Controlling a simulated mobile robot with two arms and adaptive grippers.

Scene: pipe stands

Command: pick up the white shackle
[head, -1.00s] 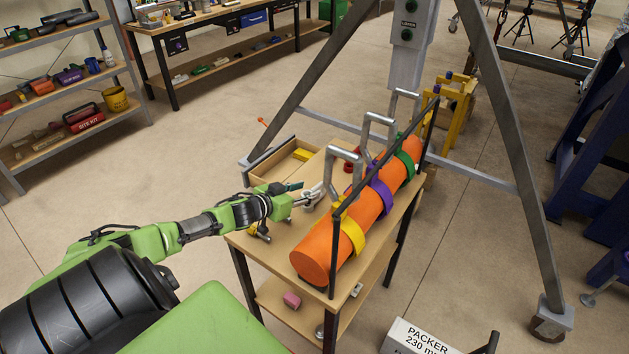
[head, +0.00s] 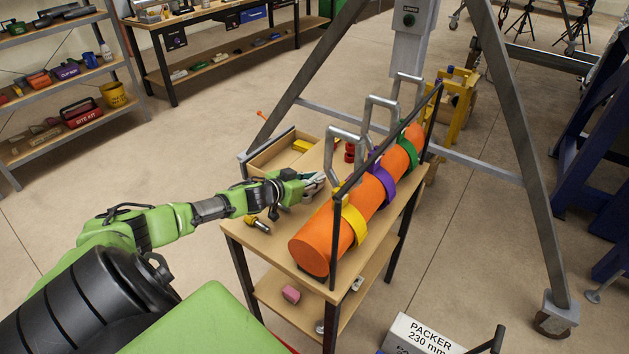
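I cannot make out a white shackle for certain in the head view. My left gripper (head: 314,182) is over the small wooden table (head: 282,243), just left of the orange pipe (head: 318,244). Its fingers are small and partly merge with the grey metal behind them, so I cannot tell whether they are open or hold anything. The gripper and wrist hide part of the tabletop. Large grey metal loops (head: 345,133) rise along the pipe by its yellow, purple and green bands. My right gripper is out of view.
A wooden tray (head: 268,157) holding a yellow block is at the table's far left. Red pieces (head: 349,152) stand behind the gripper. A yellow and dark fitting (head: 258,222) lies near the left edge. A dark bar runs along the pipe. A pink piece (head: 290,294) is on the lower shelf.

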